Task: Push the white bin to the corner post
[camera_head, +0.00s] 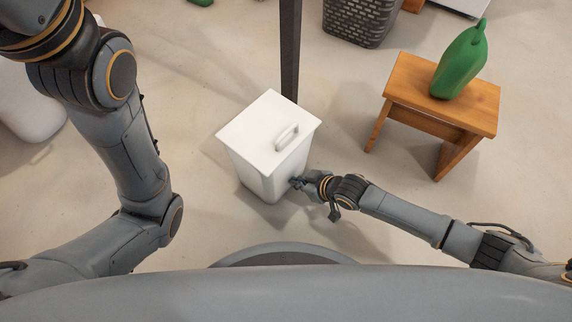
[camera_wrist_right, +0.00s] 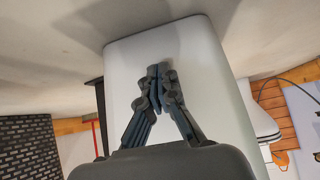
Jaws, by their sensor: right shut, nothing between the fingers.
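The white bin (camera_head: 262,150) stands upright on the floor with its lid shut and a handle on top. The dark corner post (camera_head: 290,50) rises directly behind it; I cannot tell whether the two touch. My right gripper (camera_head: 297,183) is shut and empty, with its fingertips at the bin's lower right side. In the right wrist view, the shut fingers (camera_wrist_right: 158,72) lie in front of the bin's white wall (camera_wrist_right: 195,60), touching it or very close. My left arm shows at the left, but its gripper is outside the view.
A wooden stool (camera_head: 440,100) with a green pepper-shaped object (camera_head: 460,65) on it stands at the right. A dark woven basket (camera_head: 360,20) is at the back. A white rounded object (camera_head: 28,105) lies at the far left. Floor between bin and stool is clear.

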